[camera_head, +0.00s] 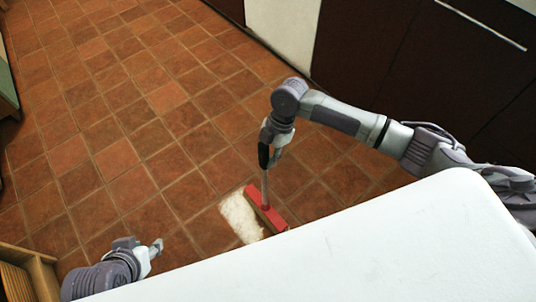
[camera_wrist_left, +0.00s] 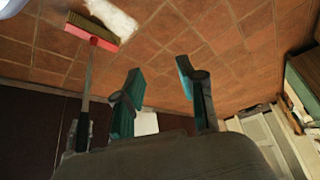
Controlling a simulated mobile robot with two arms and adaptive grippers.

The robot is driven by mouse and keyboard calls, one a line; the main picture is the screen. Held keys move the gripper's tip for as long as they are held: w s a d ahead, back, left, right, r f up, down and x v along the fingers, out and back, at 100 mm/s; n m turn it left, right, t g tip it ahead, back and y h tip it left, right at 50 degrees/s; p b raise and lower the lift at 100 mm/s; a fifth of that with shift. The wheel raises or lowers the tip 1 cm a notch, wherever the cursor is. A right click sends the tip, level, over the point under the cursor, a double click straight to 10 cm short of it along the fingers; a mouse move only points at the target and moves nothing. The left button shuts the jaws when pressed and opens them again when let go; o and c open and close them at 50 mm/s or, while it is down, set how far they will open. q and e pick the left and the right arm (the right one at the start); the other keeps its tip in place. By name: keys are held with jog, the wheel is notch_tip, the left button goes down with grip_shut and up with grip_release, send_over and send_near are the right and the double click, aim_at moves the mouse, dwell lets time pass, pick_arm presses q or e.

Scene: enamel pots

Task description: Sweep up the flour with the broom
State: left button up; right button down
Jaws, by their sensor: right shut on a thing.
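The white flour (camera_head: 238,217) lies as a patch on the tiled floor, and it also shows in the left wrist view (camera_wrist_left: 113,18). The broom has a red head (camera_head: 266,212) standing on the floor at the flour's right edge. My right gripper (camera_head: 268,148) is shut on the broom's handle, which stands nearly upright. My left gripper (camera_head: 157,247) is low at the left, apart from flour and broom. Its two fingers (camera_wrist_left: 158,72) are spread with nothing between them.
The terracotta tile floor (camera_head: 120,120) is clear to the left and beyond the flour. Dark cabinets (camera_head: 400,50) with a long metal handle stand along the back right. A wooden drawer or box (camera_head: 40,270) is at the lower left, near my left arm.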

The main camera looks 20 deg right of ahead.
jog(key=shift+f+b, duration=0.65)
jog(key=shift+b, duration=0.2)
pick_arm(q)
jog(key=w+d+r+t+h, duration=0.1)
jog(key=w+d+r+t, duration=0.2)
jog(key=w+r+t, duration=0.2)
jog(key=shift+w+r+t+h, duration=0.35)
jog(key=shift+w+t, duration=0.15)
jog(key=shift+w, duration=1.25)
pick_arm(e)
jog(key=shift+f, duration=0.1)
